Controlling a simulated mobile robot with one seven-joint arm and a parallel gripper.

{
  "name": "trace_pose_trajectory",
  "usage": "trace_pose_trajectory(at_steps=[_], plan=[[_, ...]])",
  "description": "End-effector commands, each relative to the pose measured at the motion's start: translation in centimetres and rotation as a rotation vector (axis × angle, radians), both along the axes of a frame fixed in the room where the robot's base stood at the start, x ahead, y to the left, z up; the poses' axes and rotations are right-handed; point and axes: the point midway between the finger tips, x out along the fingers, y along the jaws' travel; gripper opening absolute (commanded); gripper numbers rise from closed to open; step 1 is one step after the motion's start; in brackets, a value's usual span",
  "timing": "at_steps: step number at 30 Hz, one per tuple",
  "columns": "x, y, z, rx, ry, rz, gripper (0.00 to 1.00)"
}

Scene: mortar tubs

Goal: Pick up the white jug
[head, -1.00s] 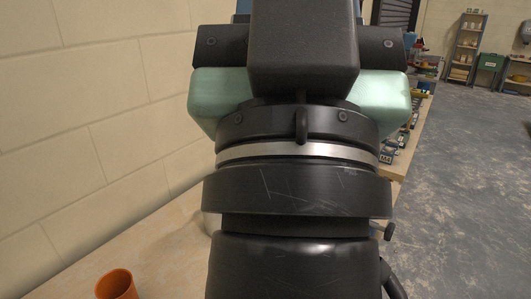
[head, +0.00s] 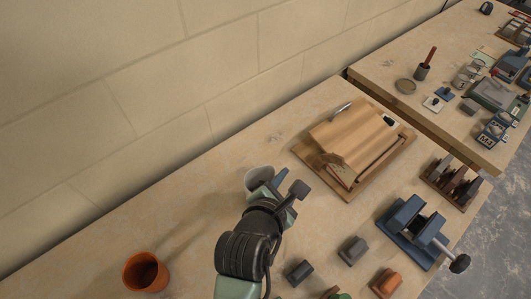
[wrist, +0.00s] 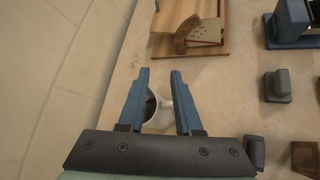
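The white jug (head: 257,174) stands on the workbench near the wall, partly hidden by my gripper (head: 276,182) in the head view. In the wrist view, the jug (wrist: 158,122) shows its round mouth and dark inside between my two blue fingers, whose tips reach past it. My gripper (wrist: 160,72) is open, with a clear gap between the fingertips. The fingers cover parts of the jug's sides. I cannot tell whether they touch it or are still above it.
An orange cup (head: 146,272) stands at the lower left. A wooden board with a wooden piece (head: 352,145) lies beyond the jug. A blue vise (head: 415,230) and several small blocks lie to the right. The wall (head: 150,90) runs along the left.

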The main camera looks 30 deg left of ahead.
Motion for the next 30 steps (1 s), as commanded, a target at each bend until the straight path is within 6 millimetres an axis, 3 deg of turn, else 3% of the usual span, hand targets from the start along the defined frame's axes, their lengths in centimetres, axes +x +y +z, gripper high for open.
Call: trace_pose_trajectory(at_steps=[4, 10, 21, 30], plan=[[-4.0, 0.0, -4.5, -0.268, 0.108, 0.171, 0.33], [-6.1, -0.2, -7.2, -0.423, 0.163, 0.285, 0.33], [-2.2, 0.1, -11.2, -0.432, 0.164, 0.291, 0.33], [-0.7, 0.3, -12.6, -0.43, 0.163, 0.292, 0.33]])
